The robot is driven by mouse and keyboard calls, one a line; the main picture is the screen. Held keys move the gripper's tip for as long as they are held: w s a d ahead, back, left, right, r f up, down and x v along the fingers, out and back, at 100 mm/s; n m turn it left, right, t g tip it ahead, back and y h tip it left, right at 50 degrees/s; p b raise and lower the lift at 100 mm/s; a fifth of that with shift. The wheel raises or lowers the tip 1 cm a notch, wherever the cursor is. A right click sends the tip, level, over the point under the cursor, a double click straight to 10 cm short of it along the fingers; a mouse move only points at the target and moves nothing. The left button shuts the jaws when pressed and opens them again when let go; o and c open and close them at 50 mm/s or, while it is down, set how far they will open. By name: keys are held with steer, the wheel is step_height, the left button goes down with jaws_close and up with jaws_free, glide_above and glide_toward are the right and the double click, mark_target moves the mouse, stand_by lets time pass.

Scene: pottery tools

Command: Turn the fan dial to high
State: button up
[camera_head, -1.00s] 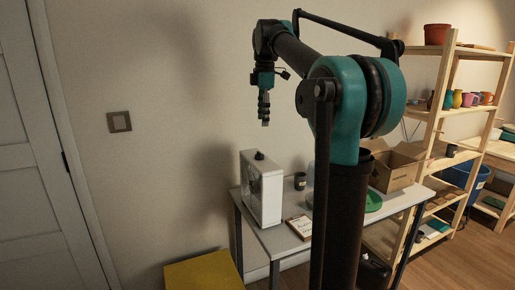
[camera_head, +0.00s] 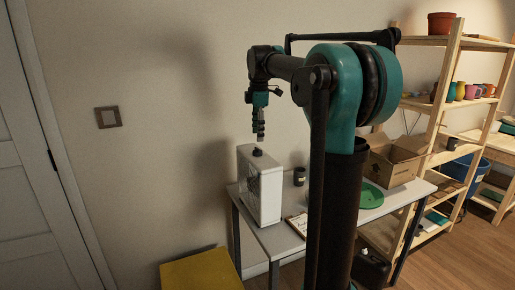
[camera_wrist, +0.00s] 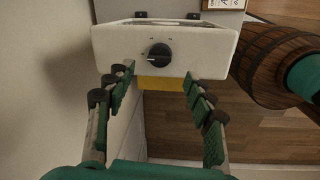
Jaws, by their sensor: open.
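The fan (camera_head: 268,198) is a white box standing on the left end of the table. Its black dial (camera_head: 257,152) is on the top face. In the wrist view the dial (camera_wrist: 159,56) is round, with a light pointer mark that seems to point left, and small marks around it. My gripper (camera_head: 260,137) points down just above the dial. In the wrist view my open gripper (camera_wrist: 159,75) has one finger on each side, with the dial near the gap between the tips. The gripper is empty, and I see no contact with the dial.
The fan stands on a grey table (camera_head: 278,238) with a dark cup (camera_head: 299,176), a clipboard (camera_head: 297,224), a green plate (camera_head: 371,195) and a cardboard box (camera_head: 394,160). A yellow block (camera_head: 202,270) is at the lower left. The wall is close behind the fan.

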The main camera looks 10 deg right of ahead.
mark_target(257, 151)
steer(key=f, duration=0.7)
steer(key=shift+w, duration=0.3)
steer(key=shift+c, duration=0.4)
steer(key=c, duration=1.1)
steer(key=shift+o, duration=0.2)
